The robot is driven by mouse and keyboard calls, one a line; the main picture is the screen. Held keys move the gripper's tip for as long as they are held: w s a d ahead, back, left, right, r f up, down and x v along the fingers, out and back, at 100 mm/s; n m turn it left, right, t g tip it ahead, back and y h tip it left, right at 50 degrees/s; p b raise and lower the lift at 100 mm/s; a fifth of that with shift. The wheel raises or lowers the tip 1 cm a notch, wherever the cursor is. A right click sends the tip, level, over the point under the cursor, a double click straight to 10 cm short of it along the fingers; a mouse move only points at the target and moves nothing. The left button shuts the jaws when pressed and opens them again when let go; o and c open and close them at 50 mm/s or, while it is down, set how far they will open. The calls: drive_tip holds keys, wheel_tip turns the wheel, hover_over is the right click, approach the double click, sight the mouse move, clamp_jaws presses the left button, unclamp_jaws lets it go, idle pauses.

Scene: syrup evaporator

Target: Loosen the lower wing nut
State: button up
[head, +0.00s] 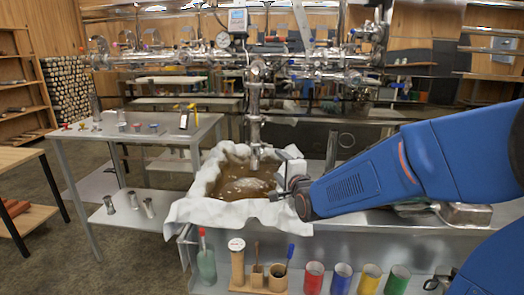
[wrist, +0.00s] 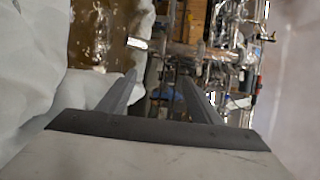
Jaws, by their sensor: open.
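My gripper (head: 281,194) is at the end of my blue arm, beside the right side of the cloth-lined pan and just right of the vertical spout pipe (head: 255,118). In the wrist view its two fingers (wrist: 158,80) are apart, with nothing seen between them. The steel pipework (head: 255,72) with clamps and fittings runs above the pan, and it also shows beyond the fingers in the wrist view (wrist: 215,45). I cannot pick out the lower wing nut; the fittings are too small and cluttered to tell.
The white cloth (head: 240,212) drapes over the pan's edge around brown liquid (head: 240,185). Several coloured cans (head: 342,278), a green bottle (head: 205,262) and a wooden holder (head: 257,277) stand in front. A steel table (head: 140,136) with small items is at left.

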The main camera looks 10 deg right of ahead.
sight(263, 148)
drive_tip(key=w, duration=0.5)
drive_tip(key=w+a+f, duration=0.1)
drive_tip(key=w, duration=1.1)
drive_tip(key=shift+w+a+f, duration=0.15)
drive_tip(key=shift+w+a, duration=0.05)
drive_tip(key=shift+a, duration=0.05)
drive_tip(key=c, duration=1.1)
